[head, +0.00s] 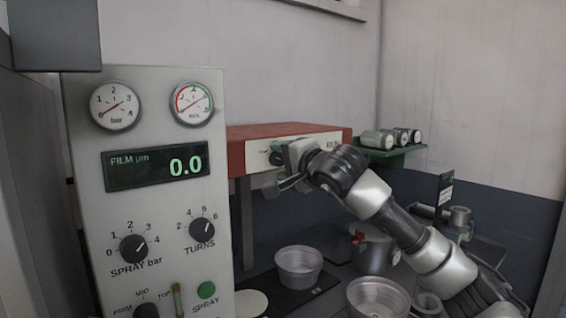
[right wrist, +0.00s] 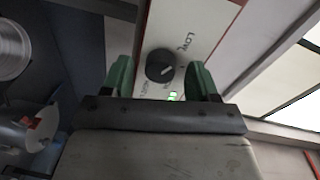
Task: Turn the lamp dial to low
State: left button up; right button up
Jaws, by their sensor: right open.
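The red lamp housing (head: 255,132) is fixed at the back wall, with a pale front panel (head: 330,146). In the right wrist view the dark round lamp dial (right wrist: 160,65) sits on this panel, with the word LOW near it and a lit green light (right wrist: 173,97) beside it. A second label is partly hidden. The dial's small pale mark is too blurred to tell its setting surely. My right gripper (right wrist: 160,76) is open, its green fingers on either side of the dial; contact cannot be told. In the head view the right gripper (head: 281,154) hides the dial. My left gripper is not in view.
A grey control cabinet (head: 150,225) with gauges, a 0.0 display and knobs stands at the left. Metal pans (head: 298,267) and a pot with a red part (head: 378,252) are below the arm. A green shelf (head: 398,155) holds several small jars to the right.

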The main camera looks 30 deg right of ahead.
jog(key=s+b, duration=0.3)
jog(key=s, duration=0.7)
jog(key=shift+s+d+r+b, duration=0.2)
jog(key=shift+s+r+b, duration=0.1)
jog(key=shift+r+b, duration=0.05)
jog(key=shift+f, duration=0.1)
